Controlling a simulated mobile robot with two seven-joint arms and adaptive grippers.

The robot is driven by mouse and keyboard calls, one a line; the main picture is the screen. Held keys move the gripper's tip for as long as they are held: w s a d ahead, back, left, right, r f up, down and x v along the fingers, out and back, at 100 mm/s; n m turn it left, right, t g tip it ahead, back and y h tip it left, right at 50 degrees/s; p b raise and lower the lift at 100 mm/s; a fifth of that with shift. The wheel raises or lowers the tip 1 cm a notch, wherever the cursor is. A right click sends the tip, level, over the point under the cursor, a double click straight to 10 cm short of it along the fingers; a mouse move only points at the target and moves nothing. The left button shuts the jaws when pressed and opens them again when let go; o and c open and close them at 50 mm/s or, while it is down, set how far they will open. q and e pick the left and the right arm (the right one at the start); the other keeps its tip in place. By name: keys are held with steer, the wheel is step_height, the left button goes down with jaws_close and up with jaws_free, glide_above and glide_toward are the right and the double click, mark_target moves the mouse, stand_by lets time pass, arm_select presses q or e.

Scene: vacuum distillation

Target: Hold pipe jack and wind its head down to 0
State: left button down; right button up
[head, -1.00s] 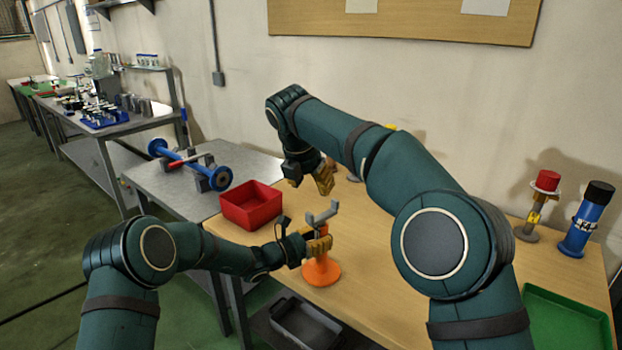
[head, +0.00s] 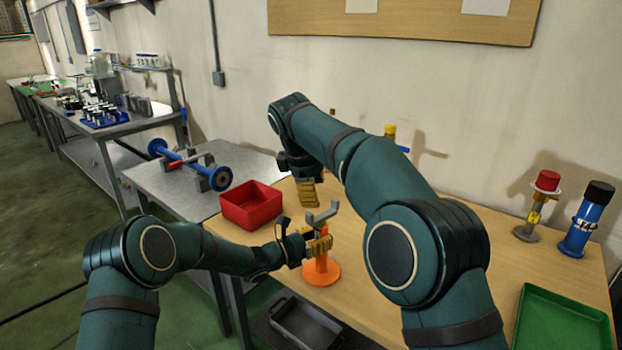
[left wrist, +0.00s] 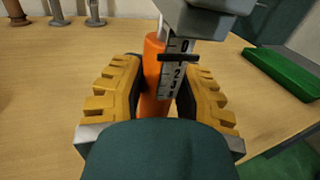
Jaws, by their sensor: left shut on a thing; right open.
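The pipe jack (head: 322,271) is orange, with a round base and a grey V-shaped head (head: 322,215), upright on the wooden table. My left gripper (head: 320,244) is shut around its orange body, a yellow finger on each side in the left wrist view (left wrist: 158,78). That view shows a white scale (left wrist: 174,80) with black digits; a dark pointer (left wrist: 178,57) crosses it between 0 and 2. The grey head's underside is just above the 0. My right gripper (head: 308,204) points down, open and empty, just behind and left of the head, apart from it.
A red bin (head: 251,206) stands left of the jack. A grey tray (head: 305,325) lies below the table's front edge. The wood right of the jack is clear.

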steer(key=m, duration=0.7)
steer(key=r+m, duration=0.1)
steer(key=m, duration=0.7)
steer(key=r+m, duration=0.1)
steer(key=m, duration=0.6)
steer(key=shift+w+a+r+m+t, duration=0.1)
steer(key=shift+w+a+m+t, duration=0.2)
steer(key=shift+w+m, duration=0.1)
